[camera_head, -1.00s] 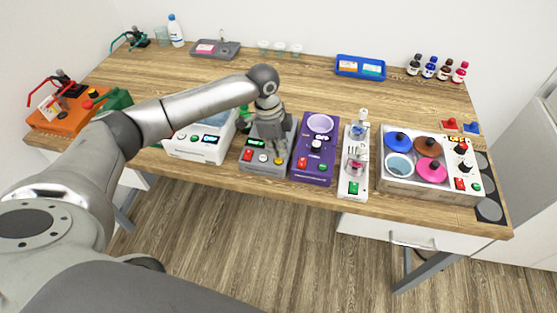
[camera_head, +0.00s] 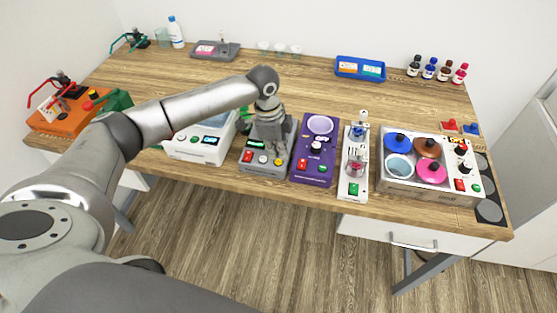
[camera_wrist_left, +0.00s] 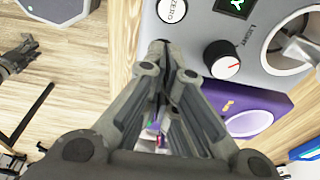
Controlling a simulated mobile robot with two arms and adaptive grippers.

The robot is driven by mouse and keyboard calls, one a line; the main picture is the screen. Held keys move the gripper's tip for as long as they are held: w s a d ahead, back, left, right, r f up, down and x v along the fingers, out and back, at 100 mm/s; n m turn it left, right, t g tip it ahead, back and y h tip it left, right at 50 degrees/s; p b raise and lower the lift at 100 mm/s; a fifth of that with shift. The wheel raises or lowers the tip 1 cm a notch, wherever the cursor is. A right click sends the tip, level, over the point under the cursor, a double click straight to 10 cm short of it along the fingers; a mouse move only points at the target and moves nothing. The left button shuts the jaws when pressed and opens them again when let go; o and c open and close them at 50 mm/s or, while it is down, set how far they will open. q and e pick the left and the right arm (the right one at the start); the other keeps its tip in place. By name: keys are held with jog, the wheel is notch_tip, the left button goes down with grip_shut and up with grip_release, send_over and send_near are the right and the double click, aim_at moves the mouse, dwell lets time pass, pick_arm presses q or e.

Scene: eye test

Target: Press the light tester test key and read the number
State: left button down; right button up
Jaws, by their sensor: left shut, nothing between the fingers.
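The light tester, a grey box (camera_head: 249,155), stands near the table's front edge. Its front carries a green-lit display (camera_head: 256,143), a red key (camera_head: 247,157), a yellow key (camera_head: 264,159) and a white key (camera_head: 279,162). The display is too small to read; the left wrist view shows a green letter Y on part of it (camera_wrist_left: 237,4). That view also shows the white key marked ZERO (camera_wrist_left: 172,10) and a LIGHT knob (camera_wrist_left: 222,60). My left gripper (camera_wrist_left: 162,48) is shut and empty, its tips close over the tester's front; contact cannot be told. My right gripper (camera_wrist_left: 18,55) hangs at left.
A white device (camera_head: 197,148) stands left of the tester and a purple one (camera_head: 312,176) close on its right. Further right are a stand with flasks (camera_head: 354,188) and a water bath (camera_head: 430,193). The table's middle behind them is clear.

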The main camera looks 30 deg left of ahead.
aim_at(278, 161)
pick_arm(q)
jog(key=shift+f+b, duration=0.35)
jog(key=shift+f, duration=0.7)
dwell(0.5)
jog(key=shift+r, duration=0.15)
notch_tip(278, 161, up, 8)
jog(key=p, duration=0.8)
dwell(0.5)
